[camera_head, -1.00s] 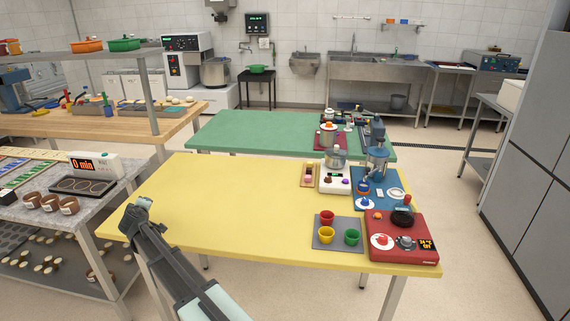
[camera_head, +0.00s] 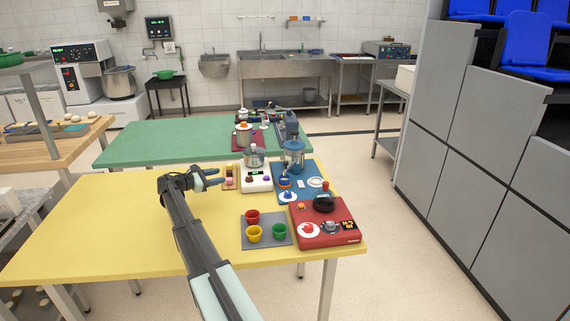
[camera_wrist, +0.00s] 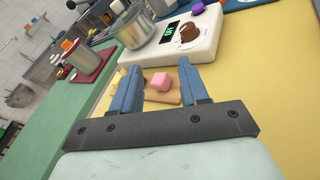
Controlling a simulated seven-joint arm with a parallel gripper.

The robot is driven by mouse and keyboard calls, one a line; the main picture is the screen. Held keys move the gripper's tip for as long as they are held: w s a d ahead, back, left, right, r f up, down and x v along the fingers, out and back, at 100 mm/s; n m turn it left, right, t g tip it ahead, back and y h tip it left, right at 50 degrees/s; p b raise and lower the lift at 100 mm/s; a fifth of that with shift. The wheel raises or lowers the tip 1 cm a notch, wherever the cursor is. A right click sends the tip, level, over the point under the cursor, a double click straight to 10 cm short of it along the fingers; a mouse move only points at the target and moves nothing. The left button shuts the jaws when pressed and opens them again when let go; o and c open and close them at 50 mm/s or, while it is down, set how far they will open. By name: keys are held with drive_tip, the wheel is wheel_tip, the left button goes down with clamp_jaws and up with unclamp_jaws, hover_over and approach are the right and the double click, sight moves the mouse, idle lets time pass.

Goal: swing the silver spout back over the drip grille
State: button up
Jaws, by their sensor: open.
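My gripper (camera_head: 214,178) is over the yellow table, left of the white scale, with its fingers pointing right. In the wrist view my gripper (camera_wrist: 160,68) is open, with nothing held between its fingers. The silver spout and the drip grille are too small to make out for certain in either view. A blue-grey machine (camera_head: 293,155) stands on a blue board (camera_head: 312,194) at the right of the table, right of my gripper and apart from it.
A white scale (camera_head: 257,183) carries a silver pot (camera_head: 254,156). A pink block (camera_wrist: 159,82) lies beyond my fingers on a small wooden board. A red board (camera_head: 335,237) and several cups on a grey mat (camera_head: 266,217) are nearer. The table's left side is clear.

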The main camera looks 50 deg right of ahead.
sight(286, 162)
drive_tip(key=s+d+r+g, duration=0.1)
drive_tip(key=s+d+g, duration=0.1)
drive_tip(key=s+d, duration=0.1)
drive_tip(key=s+d+g, duration=0.2)
drive_tip(key=s+d, duration=0.2)
drive_tip(key=d, duration=0.1)
drive_tip(key=s+d+r+g+y, duration=0.1)
drive_tip(key=s+d+g, duration=0.2)
drive_tip(key=shift+s+d+r+m, duration=0.3)
drive_tip(key=shift+s+d+r, duration=0.05)
drive_tip(key=shift+d, duration=0.05)
drive_tip(key=x, duration=1.3)
drive_tip(key=shift+s+d, duration=0.15)
drive_tip(key=shift+s, duration=0.1)
drive_tip(key=shift+c, duration=0.2)
clamp_jaws()
